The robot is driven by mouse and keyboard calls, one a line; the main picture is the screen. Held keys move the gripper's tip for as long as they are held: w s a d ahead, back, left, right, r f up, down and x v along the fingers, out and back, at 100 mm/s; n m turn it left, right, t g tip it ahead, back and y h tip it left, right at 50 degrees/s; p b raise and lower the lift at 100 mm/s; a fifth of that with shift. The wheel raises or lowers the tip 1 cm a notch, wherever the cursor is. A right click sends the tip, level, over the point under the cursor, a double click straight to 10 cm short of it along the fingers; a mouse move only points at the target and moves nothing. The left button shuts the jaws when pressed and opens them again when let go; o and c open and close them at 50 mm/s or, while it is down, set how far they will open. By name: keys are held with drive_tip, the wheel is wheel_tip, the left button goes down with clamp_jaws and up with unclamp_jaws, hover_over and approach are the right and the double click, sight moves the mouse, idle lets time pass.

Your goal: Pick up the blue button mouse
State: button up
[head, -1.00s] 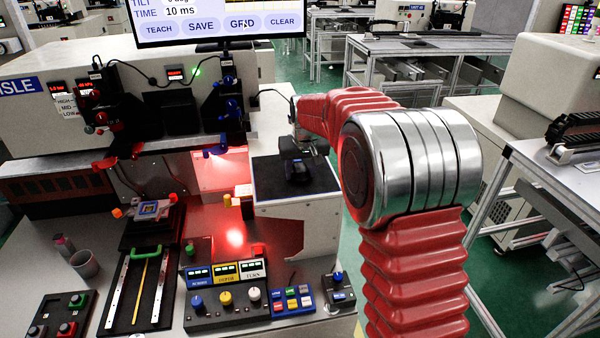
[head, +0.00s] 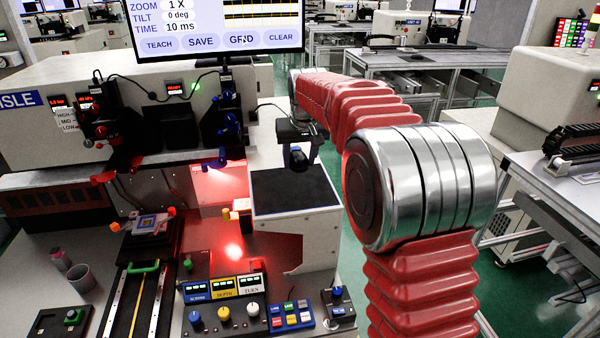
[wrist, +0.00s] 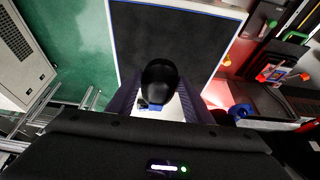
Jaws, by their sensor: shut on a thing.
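The mouse (head: 298,158) is dark and rounded. It hangs in my gripper (head: 295,137), above the back edge of the black pad (head: 290,195) on the white stand. In the wrist view the mouse (wrist: 160,77) is a black oval between the two fingers of my gripper (wrist: 158,98), which are shut on its sides. A small blue patch shows at its near end, but its buttons are not clear. The pad (wrist: 205,25) lies below with nothing else visible on it.
The white stand (head: 298,237) stands right of the red-lit machine. A monitor (head: 215,28) stands behind. Green floor lies to the right.

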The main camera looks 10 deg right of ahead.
drive_tip(key=shift+r, duration=0.6)
approach(285, 189)
drive_tip(key=shift+w+d+f, duration=0.4)
drive_tip(key=shift+d+f, duration=0.35)
drive_tip(key=shift+w+d+f, duration=0.45)
drive_tip(key=shift+d+f, duration=0.25)
drive_tip(key=shift+w+d+f, duration=0.4)
drive_tip(key=shift+d+f, duration=0.35)
drive_tip(key=shift+f, duration=0.55)
drive_tip(key=shift+a, duration=0.15)
drive_tip(key=shift+a, duration=2.05)
